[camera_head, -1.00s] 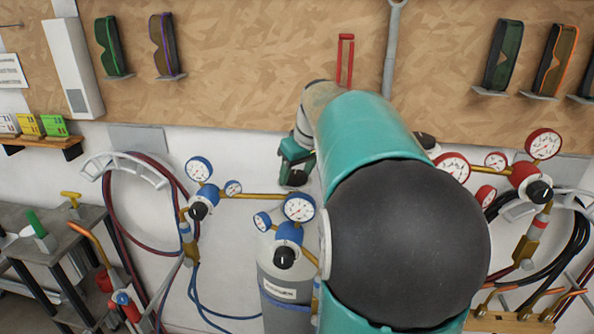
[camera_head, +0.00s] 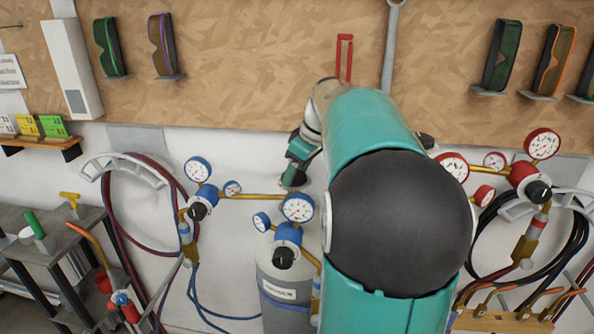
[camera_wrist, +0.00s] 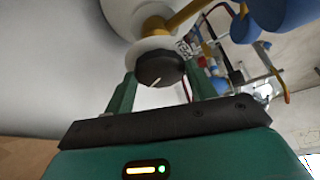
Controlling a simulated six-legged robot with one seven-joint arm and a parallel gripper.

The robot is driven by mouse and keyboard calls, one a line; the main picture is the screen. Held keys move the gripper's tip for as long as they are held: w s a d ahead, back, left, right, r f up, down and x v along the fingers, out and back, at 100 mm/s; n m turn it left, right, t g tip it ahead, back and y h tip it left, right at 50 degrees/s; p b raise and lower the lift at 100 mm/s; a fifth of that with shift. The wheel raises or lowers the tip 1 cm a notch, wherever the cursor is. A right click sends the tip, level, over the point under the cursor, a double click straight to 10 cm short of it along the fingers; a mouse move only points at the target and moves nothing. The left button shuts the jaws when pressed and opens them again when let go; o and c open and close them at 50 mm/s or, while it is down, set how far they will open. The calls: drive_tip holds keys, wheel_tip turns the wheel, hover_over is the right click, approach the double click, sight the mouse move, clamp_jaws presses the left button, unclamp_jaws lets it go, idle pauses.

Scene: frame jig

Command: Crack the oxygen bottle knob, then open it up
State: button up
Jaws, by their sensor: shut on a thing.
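The oxygen bottle (camera_head: 272,290) is a grey cylinder with a white label, standing at the bottom centre of the head view, partly behind my arm. A blue regulator (camera_head: 289,234) with white gauges sits on its top. In the wrist view, a round black knob (camera_wrist: 158,67) with a white mark sits on a pale collar beside a brass pipe. My gripper (camera_wrist: 160,76) has its two teal fingers on either side of this knob, shut on it. In the head view my gripper (camera_head: 295,177) is tilted just above the bottle's gauges; the held knob is hard to make out there.
A second blue regulator (camera_head: 205,193) with gauges and hoses is on the wall at left. Red gauges (camera_head: 541,144) and a red regulator (camera_head: 526,183) are at right. A metal bench (camera_head: 50,255) with torches stands at lower left. Goggles (camera_head: 108,47) hang on the board above.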

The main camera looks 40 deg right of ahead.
drive_tip(key=shift+w+n, duration=0.1)
drive_tip(key=shift+n, duration=0.5)
drive_tip(key=shift+y, duration=0.3)
drive_tip(key=o, duration=1)
drive_tip(key=shift+d, duration=0.1)
drive_tip(key=v, duration=1.4)
